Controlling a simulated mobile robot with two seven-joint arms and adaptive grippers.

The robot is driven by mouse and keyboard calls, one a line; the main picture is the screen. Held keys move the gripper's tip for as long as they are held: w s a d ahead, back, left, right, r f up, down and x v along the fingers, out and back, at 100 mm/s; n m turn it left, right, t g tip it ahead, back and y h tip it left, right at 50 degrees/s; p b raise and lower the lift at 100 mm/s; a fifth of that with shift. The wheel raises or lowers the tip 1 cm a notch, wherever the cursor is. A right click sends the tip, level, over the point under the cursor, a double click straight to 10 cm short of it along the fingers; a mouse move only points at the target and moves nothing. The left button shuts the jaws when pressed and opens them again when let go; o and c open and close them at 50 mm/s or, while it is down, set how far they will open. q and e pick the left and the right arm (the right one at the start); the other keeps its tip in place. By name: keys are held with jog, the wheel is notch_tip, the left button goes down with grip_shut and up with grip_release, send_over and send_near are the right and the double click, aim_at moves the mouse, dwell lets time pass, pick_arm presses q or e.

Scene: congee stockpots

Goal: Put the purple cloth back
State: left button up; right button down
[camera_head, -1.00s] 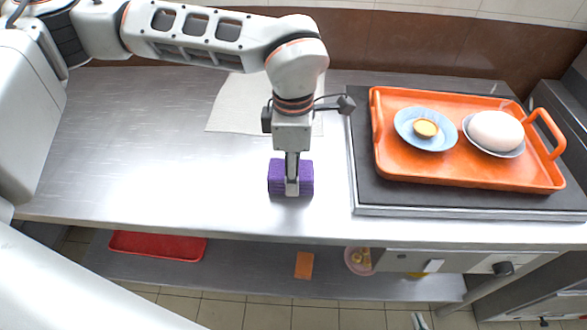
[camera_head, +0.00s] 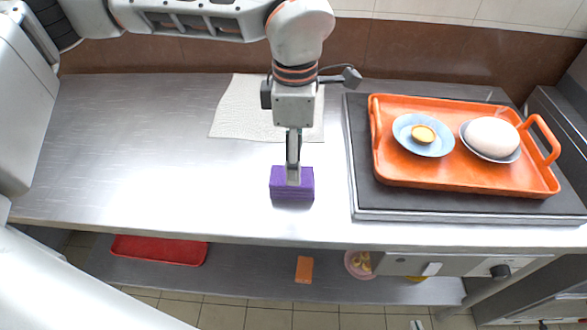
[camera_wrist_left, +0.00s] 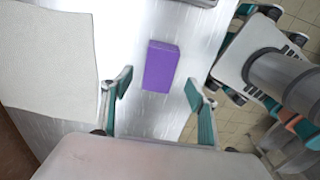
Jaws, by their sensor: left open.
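The purple cloth (camera_head: 292,192) is a folded block lying on the steel worktop, near its front edge. My left gripper (camera_head: 293,178) is above it in the head view, seen edge-on, fingers pointing down. In the left wrist view its two teal-padded fingers (camera_wrist_left: 159,90) are spread apart, with nothing between them. There the cloth (camera_wrist_left: 161,66) lies below and a little beyond the fingertips, apart from them. Only a small tip of my right gripper (camera_head: 417,325) shows at the bottom edge of the head view.
A white towel (camera_head: 235,112) lies behind the cloth. To the right, an orange tray (camera_head: 450,192) holding a blue plate and a bowl stands on a dark griddle (camera_head: 362,170). The worktop left (camera_head: 120,150) is clear. A red tray (camera_head: 160,250) sits on the shelf below.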

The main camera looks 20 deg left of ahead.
pick_arm(q)
jog(key=shift+r+p, duration=0.3)
jog(key=shift+r, duration=2.35)
